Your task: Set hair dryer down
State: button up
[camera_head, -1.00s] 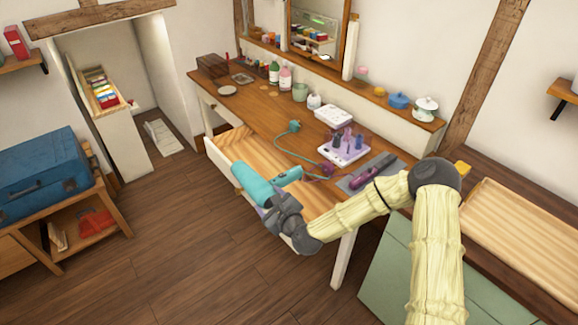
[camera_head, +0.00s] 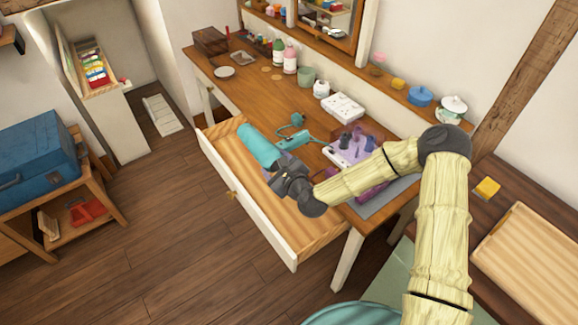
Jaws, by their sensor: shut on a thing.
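The teal hair dryer (camera_head: 259,148) is held by my gripper (camera_head: 280,172), which is shut on it. The dryer is over the open wooden drawer (camera_head: 270,215) of the dressing table, near the table's front edge. I cannot tell whether it touches the drawer or the table. Its barrel points up and left, and the teal handle extends right over the table edge. A teal plug (camera_head: 297,119) lies on the tabletop (camera_head: 262,105). My gripper and forearm hide part of the drawer and of the purple things on the table.
A lilac tray with bottles (camera_head: 345,155) and a white box (camera_head: 343,106) stand right of the dryer. A grey mat (camera_head: 385,206) lies at the table's near right end. The tabletop's middle left is fairly clear. A wooden tray (camera_head: 530,255) lies far right.

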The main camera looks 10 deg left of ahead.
jog(key=shift+s+r, duration=0.15)
notch_tip(320, 180, down, 6)
jog(key=shift+p, duration=0.3)
jog(key=shift+f, duration=0.2)
notch_tip(320, 180, down, 4)
jog(key=shift+r, duration=0.15)
dwell(0.4)
jog(key=shift+f, duration=0.4)
jog(key=shift+f+b, duration=0.25)
jog(key=shift+b, duration=0.2)
